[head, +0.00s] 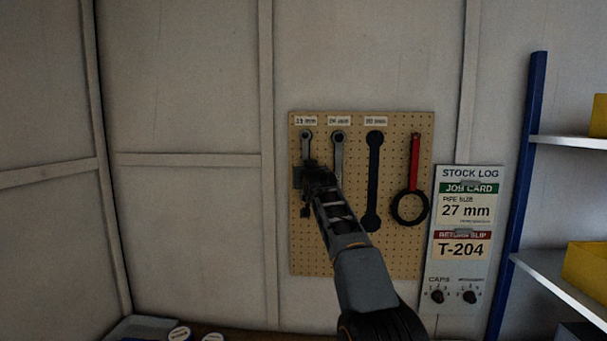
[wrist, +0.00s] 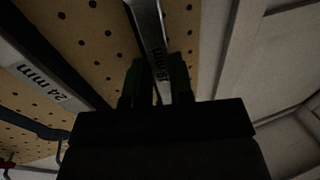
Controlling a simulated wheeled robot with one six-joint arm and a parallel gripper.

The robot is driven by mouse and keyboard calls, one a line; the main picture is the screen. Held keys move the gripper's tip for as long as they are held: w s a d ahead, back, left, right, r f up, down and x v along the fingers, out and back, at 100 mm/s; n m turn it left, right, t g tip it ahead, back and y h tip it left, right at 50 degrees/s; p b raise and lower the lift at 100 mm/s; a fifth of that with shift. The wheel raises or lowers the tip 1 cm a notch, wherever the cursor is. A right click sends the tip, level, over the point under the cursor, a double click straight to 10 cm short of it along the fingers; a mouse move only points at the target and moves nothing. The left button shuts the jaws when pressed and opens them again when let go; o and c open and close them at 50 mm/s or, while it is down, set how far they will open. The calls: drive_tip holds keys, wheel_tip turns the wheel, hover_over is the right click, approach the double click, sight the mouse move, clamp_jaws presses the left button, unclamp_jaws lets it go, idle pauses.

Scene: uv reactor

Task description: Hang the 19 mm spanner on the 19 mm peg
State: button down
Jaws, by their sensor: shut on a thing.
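The 19 mm spanner (head: 306,148) is a grey metal spanner, upright against the pegboard under the leftmost label (head: 306,121), which is small and hard to read. Its upper ring end is at the height of the neighbouring tools' top ends. I cannot tell whether the ring is around the peg, which I cannot make out. My gripper (head: 306,178) is shut on the spanner's shank and hides its lower part. In the wrist view the spanner (wrist: 148,25) runs between the fingers (wrist: 158,80), with its size marking upside down.
The 24 mm spanner (head: 338,153) hangs close to the right, also in the wrist view (wrist: 45,82). A black spanner (head: 374,180) and a red-handled ring tool (head: 414,165) hang further right on the pegboard (head: 355,258). A blue-post shelf (head: 530,150) stands at right. The wall left is clear.

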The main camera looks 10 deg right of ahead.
drive_tip(key=c, duration=0.9)
unclamp_jaws()
drive_tip(key=shift+s+f, duration=0.1)
drive_tip(key=shift+s, duration=0.05)
